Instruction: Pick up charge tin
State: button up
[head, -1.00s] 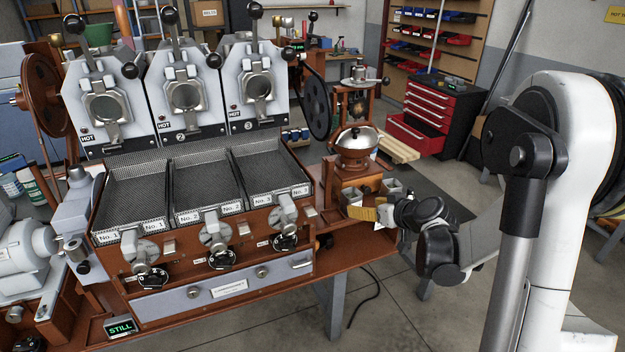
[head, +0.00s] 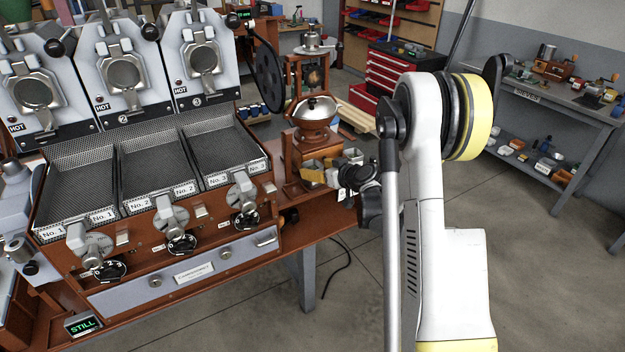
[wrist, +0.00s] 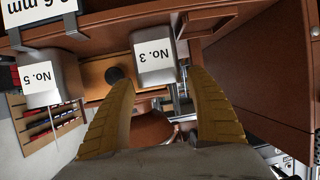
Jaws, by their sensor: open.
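A grey tin labelled No. 3 (wrist: 155,48) shows in the wrist view straight ahead of my gripper (wrist: 160,80), lined up with the gap between the two yellow fingers. Neither label says which is the charge tin. My gripper is open, with nothing clasped; I cannot tell how far the fingertips reach along the No. 3 tin. In the head view my gripper (head: 313,175) is small, at the right end of the brown bench, by small grey containers partly hidden by it.
The roaster's three perforated trays (head: 160,180) fill the left of the head view. A copper-coloured bowl with a lid (head: 314,115) stands just behind my gripper. Brown bench woodwork (wrist: 255,80) is close on the right in the wrist view. Open floor lies right of the bench.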

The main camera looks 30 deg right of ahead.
jog(key=x, duration=0.3)
jog(key=shift+s, duration=0.15)
jog(key=c, duration=1.1)
